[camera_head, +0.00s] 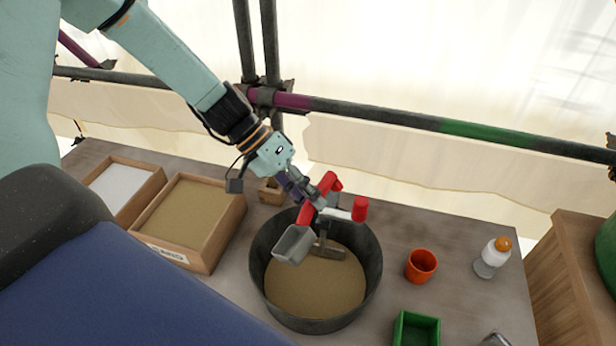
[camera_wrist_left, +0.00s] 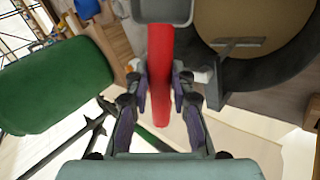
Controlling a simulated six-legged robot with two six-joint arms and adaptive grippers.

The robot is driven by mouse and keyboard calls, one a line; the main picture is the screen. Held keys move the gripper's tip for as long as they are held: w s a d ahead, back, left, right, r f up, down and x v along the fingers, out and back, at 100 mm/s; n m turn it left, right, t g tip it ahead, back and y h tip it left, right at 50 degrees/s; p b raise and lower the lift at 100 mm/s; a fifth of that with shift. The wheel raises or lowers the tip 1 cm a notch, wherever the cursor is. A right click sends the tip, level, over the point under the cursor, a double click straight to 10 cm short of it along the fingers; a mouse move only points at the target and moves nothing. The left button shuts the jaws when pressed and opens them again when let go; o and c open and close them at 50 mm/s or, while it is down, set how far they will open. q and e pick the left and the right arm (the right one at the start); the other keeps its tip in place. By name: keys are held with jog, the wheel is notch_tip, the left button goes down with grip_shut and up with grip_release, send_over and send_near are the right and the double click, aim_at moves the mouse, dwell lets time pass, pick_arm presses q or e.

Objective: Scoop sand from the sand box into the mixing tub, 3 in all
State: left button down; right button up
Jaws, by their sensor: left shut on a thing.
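My left gripper (camera_head: 314,196) is shut on the red handle (camera_wrist_left: 160,75) of a scoop and holds it above the mixing tub. The scoop's grey metal pan (camera_head: 294,244) hangs tilted over the tub's left part; it looks grey inside, with no sand seen in it. The pan also shows in the left wrist view (camera_wrist_left: 163,10). The dark round mixing tub (camera_head: 262,285) has sand (camera_head: 315,290) across its bottom. The wooden sand box (camera_head: 205,266), labelled on its front, stands to the left, with tan sand (camera_head: 188,213) inside. My right gripper is out of view.
A grey tool (camera_head: 328,250) shows inside the tub; a red grip (camera_head: 360,209) shows by its rim. A box of white material (camera_head: 118,186) is far left. An orange cup (camera_head: 421,266), green tray (camera_head: 416,330) and bottle (camera_head: 490,260) stand right. Scaffold pipes (camera_head: 400,117) run behind.

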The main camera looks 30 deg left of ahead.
pick_arm(q)
jog(key=w+n+y+p, duration=0.1)
jog(key=y, duration=0.1)
jog(key=w+a+n+y, duration=0.1)
jog(key=w+n+y, duration=0.1)
jog(key=w+a+n+y+p, duration=0.1)
jog(key=n+y, duration=0.1)
jog(key=shift+w+a+f+y+p, duration=0.1)
jog(key=shift+w+a+y+p, duration=0.1)
jog(key=shift+y+p, duration=0.1)
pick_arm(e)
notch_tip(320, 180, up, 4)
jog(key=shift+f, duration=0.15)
pick_arm(q)
jog(key=shift+d, duration=0.1)
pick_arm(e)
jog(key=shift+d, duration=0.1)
pick_arm(q)
jog(key=shift+f, duration=0.1)
